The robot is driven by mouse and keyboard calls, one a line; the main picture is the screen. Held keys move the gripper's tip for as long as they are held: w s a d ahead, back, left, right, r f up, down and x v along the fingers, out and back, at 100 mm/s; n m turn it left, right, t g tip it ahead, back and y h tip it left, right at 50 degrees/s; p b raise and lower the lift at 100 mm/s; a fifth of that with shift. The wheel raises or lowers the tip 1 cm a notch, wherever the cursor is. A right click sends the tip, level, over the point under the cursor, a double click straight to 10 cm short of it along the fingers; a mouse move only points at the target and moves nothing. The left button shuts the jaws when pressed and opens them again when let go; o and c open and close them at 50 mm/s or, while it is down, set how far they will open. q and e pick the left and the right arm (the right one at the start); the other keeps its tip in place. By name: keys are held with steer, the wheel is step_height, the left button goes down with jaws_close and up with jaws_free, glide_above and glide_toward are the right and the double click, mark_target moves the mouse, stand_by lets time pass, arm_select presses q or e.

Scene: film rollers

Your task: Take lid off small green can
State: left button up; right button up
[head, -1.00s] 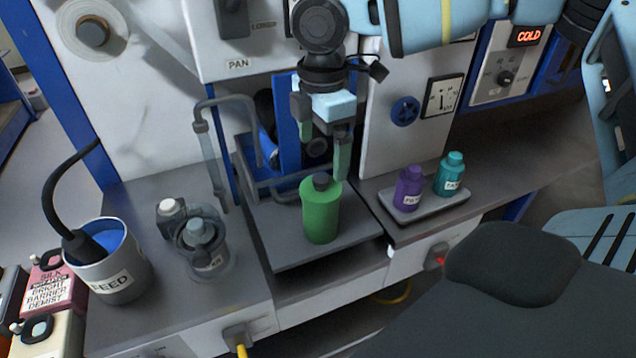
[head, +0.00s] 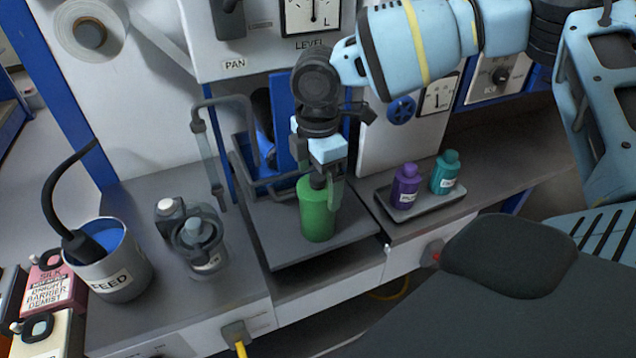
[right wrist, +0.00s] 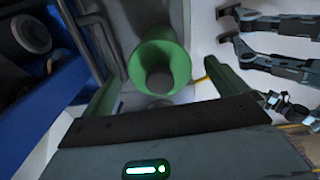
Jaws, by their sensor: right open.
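The small green can (head: 318,218) stands upright on the grey shelf in front of the machine's recess. Its dark lid (head: 319,182) is on top. My right gripper (head: 320,180) points down over the can, open, with its green fingers on either side of the lid. In the right wrist view the can (right wrist: 162,48) and its lid (right wrist: 160,80) appear between the two open fingers (right wrist: 162,95), with gaps on both sides. Whether either finger touches the lid cannot be told. My left gripper is not seen in the head view.
A tray (head: 428,211) to the right holds a purple bottle (head: 405,188) and a teal bottle (head: 446,174). A bent pipe (head: 215,150) stands left of the can.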

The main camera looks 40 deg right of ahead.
mark_target(318, 178)
steer(key=shift+c, duration=0.4)
steer(key=c, duration=0.9)
steer(key=shift+r, duration=0.85)
steer(key=shift+s+a+r, duration=0.1)
steer(key=shift+s+r, duration=0.05)
steer(key=shift+r, duration=0.35)
steer(key=shift+s+a+r, duration=0.1)
steer(key=shift+s+r, duration=0.05)
steer(key=shift+r, duration=0.35)
steer(key=s+a, duration=0.3)
steer(key=s, duration=0.4)
steer(key=s+a+r+b, duration=0.1)
steer(key=s+a, duration=0.2)
steer(key=s, duration=0.4)
steer(key=shift+a+r, duration=0.15)
steer(key=shift+a, duration=0.15)
